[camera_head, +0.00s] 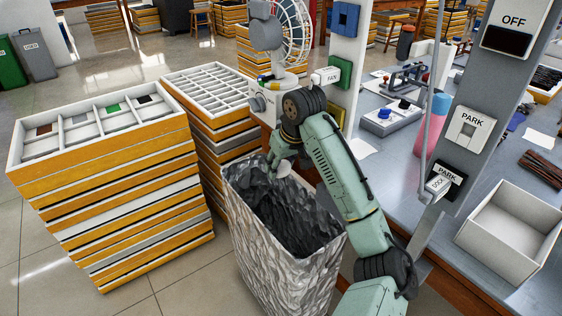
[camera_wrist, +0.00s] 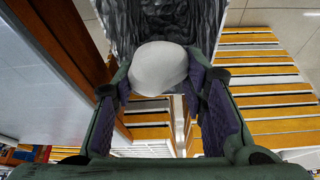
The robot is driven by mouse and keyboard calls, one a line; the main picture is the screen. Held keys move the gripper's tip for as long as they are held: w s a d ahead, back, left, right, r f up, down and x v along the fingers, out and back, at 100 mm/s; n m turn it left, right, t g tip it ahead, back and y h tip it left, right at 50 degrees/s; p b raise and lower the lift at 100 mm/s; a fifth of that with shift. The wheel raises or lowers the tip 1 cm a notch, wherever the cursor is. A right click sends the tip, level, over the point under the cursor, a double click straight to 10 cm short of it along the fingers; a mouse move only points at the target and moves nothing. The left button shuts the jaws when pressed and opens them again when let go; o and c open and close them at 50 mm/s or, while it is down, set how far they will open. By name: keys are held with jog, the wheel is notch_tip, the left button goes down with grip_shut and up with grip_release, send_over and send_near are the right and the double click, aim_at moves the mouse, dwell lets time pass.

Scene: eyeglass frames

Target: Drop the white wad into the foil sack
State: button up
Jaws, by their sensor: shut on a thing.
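My gripper (camera_head: 277,163) is shut on the white wad (camera_wrist: 158,68), which sits between the two fingertips in the wrist view. In the head view, a small part of the wad (camera_head: 284,170) shows beside the fingers. The foil sack (camera_head: 272,254) is a tall, crumpled silver bag with an open, dark mouth. The gripper and wad appear over the far part of the sack's mouth, near its back rim. In the wrist view, the sack (camera_wrist: 150,18) lies beyond the wad at the top. The exact height above the rim is hard to tell.
A stack of yellow-edged trays (camera_head: 120,200) stands left of the sack, with another tray stack (camera_head: 205,92) behind it. A grey workbench (camera_head: 395,185) is at the right, holding a white open box (camera_head: 510,228). A fan (camera_head: 285,35) stands behind my gripper.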

aim_at(281, 179)
notch_tip(281, 179, down, 5)
jog(key=b, duration=0.4)
jog(key=shift+f, duration=0.15)
jog(key=o, duration=0.9)
jog(key=v, duration=0.5)
jog(key=s+d, duration=0.2)
jog(key=s, duration=0.1)
jog(key=s+d, duration=0.2)
jog(key=s, duration=0.2)
jog(key=s+d, duration=0.2)
jog(key=s, duration=0.1)
jog(key=shift+s, duration=0.15)
